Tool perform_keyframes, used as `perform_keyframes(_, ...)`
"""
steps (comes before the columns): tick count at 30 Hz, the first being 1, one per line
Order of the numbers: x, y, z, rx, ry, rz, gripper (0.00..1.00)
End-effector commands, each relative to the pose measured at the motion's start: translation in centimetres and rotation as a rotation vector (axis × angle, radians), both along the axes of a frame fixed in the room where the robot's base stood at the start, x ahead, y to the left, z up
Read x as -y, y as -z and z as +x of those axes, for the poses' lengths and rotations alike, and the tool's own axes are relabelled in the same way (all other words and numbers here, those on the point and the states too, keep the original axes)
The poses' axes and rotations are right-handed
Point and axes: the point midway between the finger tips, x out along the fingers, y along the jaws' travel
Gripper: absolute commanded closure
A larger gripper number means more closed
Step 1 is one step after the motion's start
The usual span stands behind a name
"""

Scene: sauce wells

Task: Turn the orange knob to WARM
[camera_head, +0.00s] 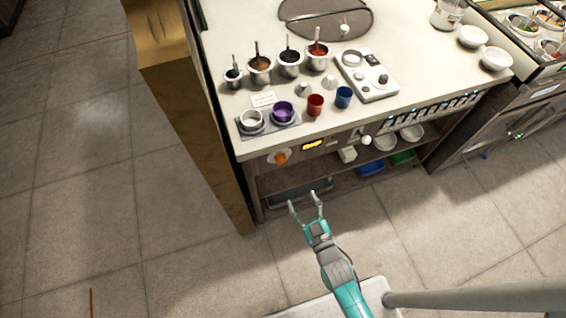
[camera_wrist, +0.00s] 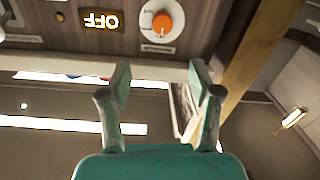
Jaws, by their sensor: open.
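The orange knob (camera_head: 280,158) sits on a round white dial on the counter's front panel, near its left end. In the wrist view the knob (camera_wrist: 161,22) is at the top, with markings on its dial too small to read. Beside it a lit display (camera_wrist: 101,20) shows OFF, upside down; it also shows in the head view (camera_head: 312,145). My gripper (camera_head: 305,197) is open and empty, in front of the counter and below the knob. In the wrist view its two fingers (camera_wrist: 158,80) stand wide apart, short of the knob and not touching it.
A tan post (camera_head: 185,140) stands left of the counter; it also shows in the wrist view (camera_wrist: 255,60). A shelf below holds a dark tray (camera_head: 300,193) and a blue bin (camera_head: 371,168). Sauce pots, cups and a white device (camera_head: 366,75) stand on the countertop. Floor in front is clear.

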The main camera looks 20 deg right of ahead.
Motion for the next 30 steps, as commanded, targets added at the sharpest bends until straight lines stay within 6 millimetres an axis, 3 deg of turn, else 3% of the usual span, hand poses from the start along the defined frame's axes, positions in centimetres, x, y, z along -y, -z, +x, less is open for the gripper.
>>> perform_keyframes(3,-0.4,0.4,2.7,0.019,-0.007,-0.010,0.37)
perform_keyframes(13,-0.8,0.5,5.5,0.030,-0.010,-0.017,0.37)
perform_keyframes(24,-1.3,0.5,11.7,0.029,-0.010,-0.018,0.37)
perform_keyframes(30,-1.5,0.6,13.9,0.028,-0.009,-0.018,0.37)
